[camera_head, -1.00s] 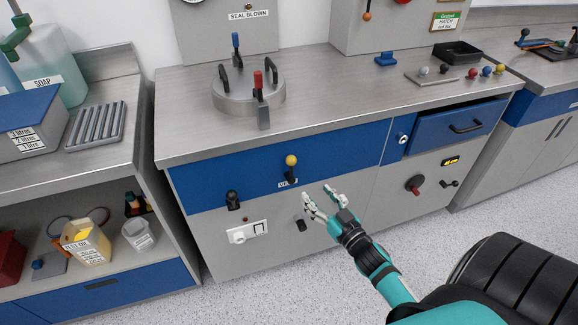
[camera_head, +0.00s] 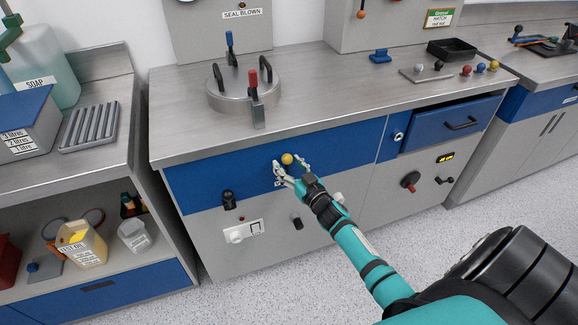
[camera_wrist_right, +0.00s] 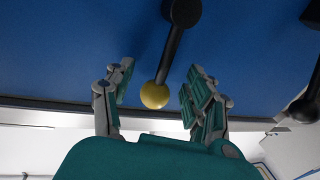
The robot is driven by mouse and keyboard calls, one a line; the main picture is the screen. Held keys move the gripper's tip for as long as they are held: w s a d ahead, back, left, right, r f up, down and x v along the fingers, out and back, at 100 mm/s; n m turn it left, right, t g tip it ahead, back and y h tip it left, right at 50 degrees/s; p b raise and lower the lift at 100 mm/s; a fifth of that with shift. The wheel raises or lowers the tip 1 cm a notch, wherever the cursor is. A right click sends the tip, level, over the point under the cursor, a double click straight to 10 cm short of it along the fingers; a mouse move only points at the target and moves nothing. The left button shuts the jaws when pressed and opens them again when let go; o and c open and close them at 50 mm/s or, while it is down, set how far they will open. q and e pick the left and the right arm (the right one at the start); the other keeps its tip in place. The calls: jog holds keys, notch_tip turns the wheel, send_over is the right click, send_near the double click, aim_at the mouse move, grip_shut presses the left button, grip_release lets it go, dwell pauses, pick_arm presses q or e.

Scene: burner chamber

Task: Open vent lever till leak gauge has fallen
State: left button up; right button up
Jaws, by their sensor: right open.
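The vent lever, a black arm with a yellow ball knob (camera_head: 287,158), is on the blue front panel of the middle bench. In the right wrist view its black arm (camera_wrist_right: 174,50) runs from a round pivot to the yellow ball (camera_wrist_right: 154,95). My right gripper (camera_head: 289,166) is open, with one finger on each side of the knob; the wrist view shows gaps between the ball and both fingers (camera_wrist_right: 160,85). The lever's label is mostly hidden behind the gripper. A gauge (camera_head: 187,1) is cut off at the top edge, so its reading cannot be seen. My left gripper is out of view.
A black knob (camera_head: 229,200) and a white switch plate (camera_head: 243,231) are below left of the lever. A drawer (camera_head: 452,124) stands slightly open to the right. A round lid with clamps (camera_head: 243,95) sits on the bench top.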

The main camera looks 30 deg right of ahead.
jog(key=shift+c, duration=0.4)
grip_shut()
